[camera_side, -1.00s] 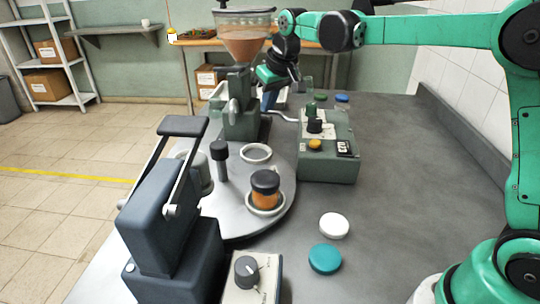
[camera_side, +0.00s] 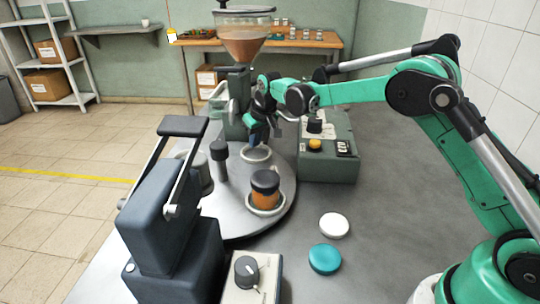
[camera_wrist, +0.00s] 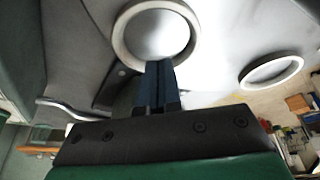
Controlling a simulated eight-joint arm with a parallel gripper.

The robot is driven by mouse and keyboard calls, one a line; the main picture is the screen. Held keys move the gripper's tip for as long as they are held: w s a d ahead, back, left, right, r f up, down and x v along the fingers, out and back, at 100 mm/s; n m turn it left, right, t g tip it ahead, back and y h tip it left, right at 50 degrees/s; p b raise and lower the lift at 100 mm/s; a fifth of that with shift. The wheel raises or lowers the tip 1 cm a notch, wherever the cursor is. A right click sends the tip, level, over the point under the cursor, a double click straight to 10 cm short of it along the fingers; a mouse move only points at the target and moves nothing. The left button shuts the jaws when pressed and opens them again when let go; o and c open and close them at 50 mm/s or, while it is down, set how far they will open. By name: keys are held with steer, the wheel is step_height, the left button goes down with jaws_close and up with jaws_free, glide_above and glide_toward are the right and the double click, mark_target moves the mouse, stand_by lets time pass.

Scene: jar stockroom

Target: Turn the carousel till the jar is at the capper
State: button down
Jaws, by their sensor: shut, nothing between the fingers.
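The carousel (camera_side: 235,218) is a grey round plate with ring-shaped seats. The jar (camera_side: 265,198), orange with a dark top, stands upright in a seat at its near right side. The capper (camera_side: 165,215), a dark blue press with a lever, stands over its near left edge. My gripper (camera_side: 252,137) is shut and empty, above an empty ring seat (camera_side: 256,154) behind the jar. In the wrist view its blue fingers (camera_wrist: 158,70) overlap the edge of a ring (camera_wrist: 118,35); whether they touch it I cannot tell.
A filler with a hopper (camera_side: 243,42) stands behind the carousel. A green control box (camera_side: 328,165) is at its right. A white lid (camera_side: 334,225) and a teal lid (camera_side: 325,258) lie on the table. A knob box (camera_side: 252,278) is in front.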

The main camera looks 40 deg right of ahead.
mark_target(266, 158)
steer(key=shift+s+f, duration=0.4)
steer(key=shift+s, duration=0.35)
steer(key=shift+s+f, duration=0.35)
steer(key=shift+s, duration=0.35)
steer(key=shift+s+m, duration=0.5)
steer(key=shift+s, duration=0.05)
steer(key=shift+s+a+m+h, duration=0.1)
steer(key=shift+s+m+h, duration=0.3)
steer(key=shift+s+m, duration=0.3)
steer(key=shift+s+a+m+h, duration=0.2)
steer(key=shift+s+m, duration=0.35)
steer(key=shift+m, duration=0.05)
steer(key=shift+s+a+m+h, duration=0.15)
steer(key=shift+s+m+h, duration=0.05)
steer(key=shift+s+m, duration=0.4)
steer(key=shift+s+a+m+g+h, duration=0.3)
steer(key=shift+s+a+m, duration=0.1)
steer(key=shift+s+m, duration=0.45)
steer(key=shift+s+a+m+g+h, duration=0.3)
steer(key=shift+s+a+m, duration=0.55)
steer(key=shift+m, duration=0.4)
steer(key=shift+s+a, duration=1)
